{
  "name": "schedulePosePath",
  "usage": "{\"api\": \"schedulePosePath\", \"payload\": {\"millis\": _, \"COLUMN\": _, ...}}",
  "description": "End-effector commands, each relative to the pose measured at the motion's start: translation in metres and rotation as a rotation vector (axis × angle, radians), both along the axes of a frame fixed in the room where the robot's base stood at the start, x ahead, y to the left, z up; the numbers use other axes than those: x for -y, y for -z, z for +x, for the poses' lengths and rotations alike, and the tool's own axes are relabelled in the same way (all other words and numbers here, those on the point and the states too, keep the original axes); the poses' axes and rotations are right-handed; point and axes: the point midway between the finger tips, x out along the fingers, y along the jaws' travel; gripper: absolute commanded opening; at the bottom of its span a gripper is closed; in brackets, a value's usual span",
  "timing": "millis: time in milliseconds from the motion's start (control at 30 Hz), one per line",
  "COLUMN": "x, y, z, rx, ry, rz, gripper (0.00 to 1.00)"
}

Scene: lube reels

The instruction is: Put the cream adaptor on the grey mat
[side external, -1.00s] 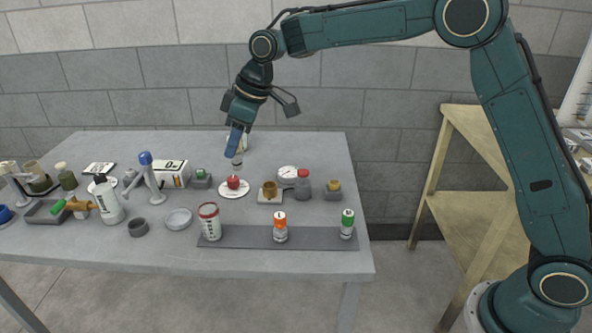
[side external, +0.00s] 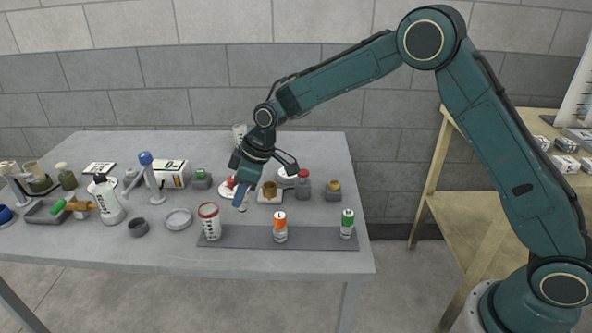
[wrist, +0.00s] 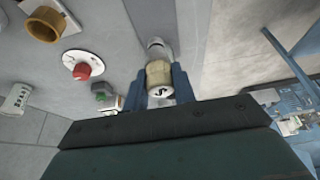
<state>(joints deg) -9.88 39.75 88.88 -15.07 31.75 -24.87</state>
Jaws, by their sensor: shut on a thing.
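My gripper (side external: 241,198) is in the side view, pointing down over the front part of the table. Its blue fingers, also in the wrist view (wrist: 160,82), are shut on the cream adaptor (wrist: 158,73), a small cream cylinder with a dark mark on its near end. A pale grey part shows beyond it. In the side view only a small pale tip shows below the fingers; the rest is hidden. The grey mat (side external: 262,240) is a dark strip along the table's front edge. The held adaptor appears above the table, just behind the mat's back edge.
A shallow dish (side external: 178,219) lies left.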

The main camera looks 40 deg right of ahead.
Motion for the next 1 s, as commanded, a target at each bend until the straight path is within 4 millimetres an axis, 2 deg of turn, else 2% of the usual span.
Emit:
{"api": "schedulePosePath", "payload": {"millis": 133, "x": 0.000, "y": 0.021, "z": -0.001, "rx": -0.002, "ry": -0.002, "rz": 0.000, "gripper": 0.00}}
{"api": "schedulePosePath", "payload": {"millis": 533, "x": 0.000, "y": 0.033, "z": 0.000, "rx": 0.000, "ry": -0.001, "rz": 0.000, "gripper": 0.00}}
{"api": "schedulePosePath", "payload": {"millis": 800, "x": 0.000, "y": 0.062, "z": 0.000, "rx": -0.003, "ry": -0.001, "rz": 0.000, "gripper": 0.00}}
{"api": "schedulePosePath", "payload": {"millis": 1000, "x": 0.000, "y": 0.072, "z": 0.000, "rx": 0.000, "ry": -0.001, "rz": 0.000, "gripper": 0.00}}
